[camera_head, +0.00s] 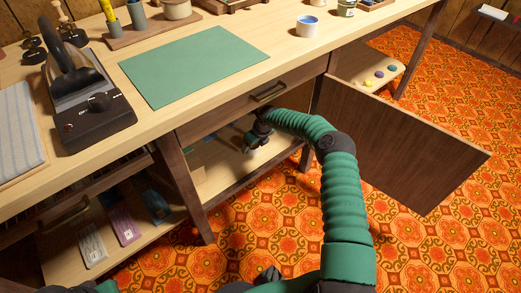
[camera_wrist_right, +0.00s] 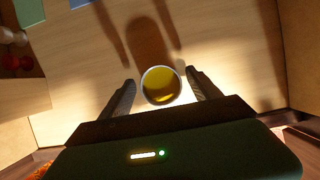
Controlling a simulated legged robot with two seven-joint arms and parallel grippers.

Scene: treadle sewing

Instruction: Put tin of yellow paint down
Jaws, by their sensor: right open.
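The tin of yellow paint (camera_wrist_right: 160,93) shows from above in the right wrist view, round with a pale rim and yellow inside. It appears upright on the pale wooden shelf (camera_wrist_right: 90,55). My right gripper (camera_wrist_right: 160,78) is open, with one dark finger on each side of the tin and narrow gaps between. In the head view my right arm reaches under the table into the open cabinet, and the right gripper (camera_head: 256,140) is low over the cabinet floor (camera_head: 225,172). The tin cannot be made out there. My left gripper is not in view.
The open cabinet door (camera_head: 400,145) stands to the right of my arm. A drawer with a handle (camera_head: 268,92) is above the opening.

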